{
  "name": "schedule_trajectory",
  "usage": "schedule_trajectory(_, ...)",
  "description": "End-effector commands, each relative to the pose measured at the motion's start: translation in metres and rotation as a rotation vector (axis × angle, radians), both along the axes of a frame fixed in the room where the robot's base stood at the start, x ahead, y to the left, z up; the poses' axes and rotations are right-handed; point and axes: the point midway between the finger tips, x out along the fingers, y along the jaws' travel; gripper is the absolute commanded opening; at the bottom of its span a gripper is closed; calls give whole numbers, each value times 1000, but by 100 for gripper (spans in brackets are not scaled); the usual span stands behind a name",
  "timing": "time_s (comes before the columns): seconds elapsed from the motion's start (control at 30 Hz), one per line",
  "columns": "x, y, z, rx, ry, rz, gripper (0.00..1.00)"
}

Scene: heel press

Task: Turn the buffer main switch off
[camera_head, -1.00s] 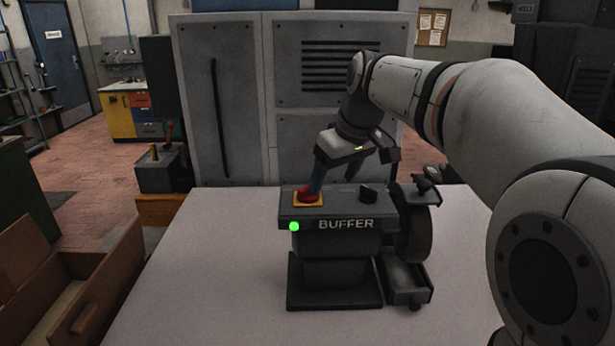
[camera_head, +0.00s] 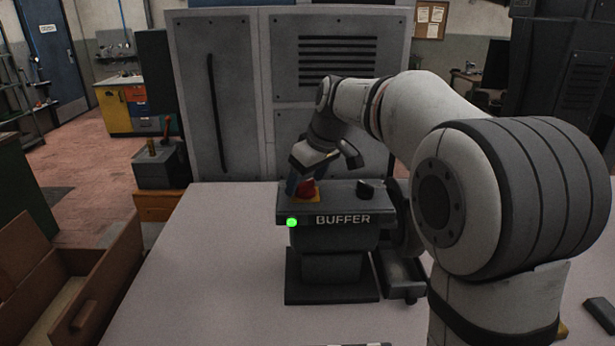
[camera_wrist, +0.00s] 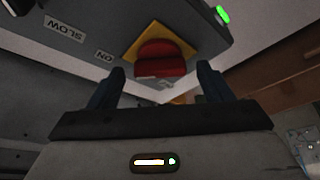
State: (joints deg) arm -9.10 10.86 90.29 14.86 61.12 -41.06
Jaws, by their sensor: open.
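The buffer (camera_head: 330,240) is a dark grey machine on the table, with the word BUFFER on its front. Its main switch (camera_head: 306,188) is a red knob on a yellow plate, at the top left. A green lamp (camera_head: 291,222) glows on the front corner. My gripper (camera_wrist: 161,72) is open, with its blue fingers on either side of the red knob in the wrist view (camera_wrist: 160,62). An ON label (camera_wrist: 104,55) sits beside the yellow plate. In the head view one finger shows left of the knob; the other is mostly hidden. Contact with the knob cannot be told.
A grey cabinet (camera_head: 240,100) stands behind. The table (camera_head: 190,290) is clear to the left. An open wooden drawer (camera_head: 90,290) is at far left.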

Motion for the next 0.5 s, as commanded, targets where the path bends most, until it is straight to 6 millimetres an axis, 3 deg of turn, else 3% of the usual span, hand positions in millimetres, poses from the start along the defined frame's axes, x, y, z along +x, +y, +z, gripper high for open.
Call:
schedule_trajectory(0.2, 0, 0, 0, 0, 0, 0, 71)
schedule_trajectory(0.5, 0, 0, 0, 0, 0, 0, 47)
